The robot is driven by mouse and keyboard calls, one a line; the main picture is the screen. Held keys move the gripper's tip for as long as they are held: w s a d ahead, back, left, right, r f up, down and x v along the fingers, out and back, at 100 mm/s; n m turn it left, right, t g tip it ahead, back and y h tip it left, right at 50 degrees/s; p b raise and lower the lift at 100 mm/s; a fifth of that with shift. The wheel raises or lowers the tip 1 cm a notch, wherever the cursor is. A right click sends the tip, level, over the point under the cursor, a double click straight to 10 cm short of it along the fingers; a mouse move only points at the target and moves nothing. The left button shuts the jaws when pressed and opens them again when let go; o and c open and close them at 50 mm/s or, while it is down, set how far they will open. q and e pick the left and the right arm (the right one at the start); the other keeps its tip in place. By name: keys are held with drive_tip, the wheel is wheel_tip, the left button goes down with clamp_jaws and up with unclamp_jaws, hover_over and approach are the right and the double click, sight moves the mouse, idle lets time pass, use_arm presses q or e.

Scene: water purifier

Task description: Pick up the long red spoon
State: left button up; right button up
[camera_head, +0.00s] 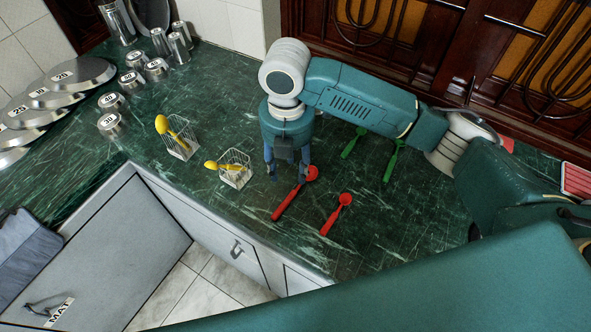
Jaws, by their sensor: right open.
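Two red spoons lie on the green marble counter (400,215). The long red spoon (287,204) is the left one, its bowl at the upper right and its handle running down to the lower left. A shorter red spoon (335,215) lies to its right. My right gripper (287,176) points down beside the bowl end of the long spoon. Its fingers are apart, with nothing seen between them. One finger is close to the bowl; I cannot tell whether they touch. My left gripper is not in view.
Two wire baskets with yellow spoons (235,174) stand left of my right gripper. Numbered metal lids (82,70) and cups (111,122) fill the left side. The counter's front edge is near; a cabinet door (100,255) stands open.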

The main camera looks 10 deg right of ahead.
sight(289, 195)
drive_tip(key=f, duration=0.2)
drive_tip(key=s+f, duration=0.1)
drive_tip(key=f, duration=0.1)
drive_tip(key=shift+a+p, duration=0.1)
drive_tip(key=shift+p, duration=0.2)
drive_tip(key=shift+f, duration=0.4)
drive_tip(key=shift+w+f, duration=0.15)
drive_tip(key=shift+f, duration=0.15)
wheel_tip(289, 195, down, 4)
drive_tip(key=shift+w+f+p, duration=0.15)
drive_tip(key=shift+p, duration=0.7)
drive_tip(key=shift+f, duration=0.35)
drive_tip(key=shift+c, duration=0.5)
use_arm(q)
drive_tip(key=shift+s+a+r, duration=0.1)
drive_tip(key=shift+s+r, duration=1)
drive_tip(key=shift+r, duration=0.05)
use_arm(e)
clamp_jaws()
